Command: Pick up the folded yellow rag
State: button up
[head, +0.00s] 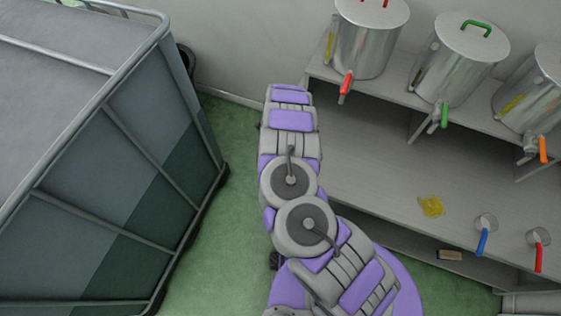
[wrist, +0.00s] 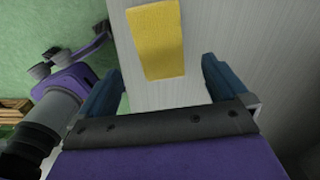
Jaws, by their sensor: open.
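The folded yellow rag (wrist: 157,40) shows in the wrist view as a flat yellow rectangle on a pale grey surface (wrist: 185,92), close to its left edge. My gripper (wrist: 161,76) is open in the wrist view, with one blue finger to the left and one to the right. The rag lies ahead of the gap between the fingers, its near end about level with the fingertips. Nothing is between the fingers. I cannot tell the height of the fingers above the surface. In the head view I cannot make out the rag or my fingertips; my arm covers part of the shelf.
Steel drums with red (head: 369,40), green (head: 460,62) and orange (head: 535,95) taps stand on the upper shelf. The lower shelf (head: 365,175) holds a yellow tangle (head: 431,206) and two cups with blue (head: 486,222) and red (head: 539,237) handles. A caged tank (head: 110,180) stands left; green floor lies between.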

jog(key=shift+a+f, duration=0.2)
jog(key=shift+f, duration=0.85)
jog(key=f+b, duration=0.2)
jog(key=f, duration=0.1)
jog(key=f+b, duration=0.1)
jog(key=shift+d+f, duration=0.25)
jog(key=shift+f, duration=0.15)
jog(key=shift+a+f, duration=0.1)
jog(key=shift+f, duration=0.1)
jog(key=shift+a+r, duration=0.1)
jog(key=c, duration=1.1)
jog(key=shift+r, duration=0.1)
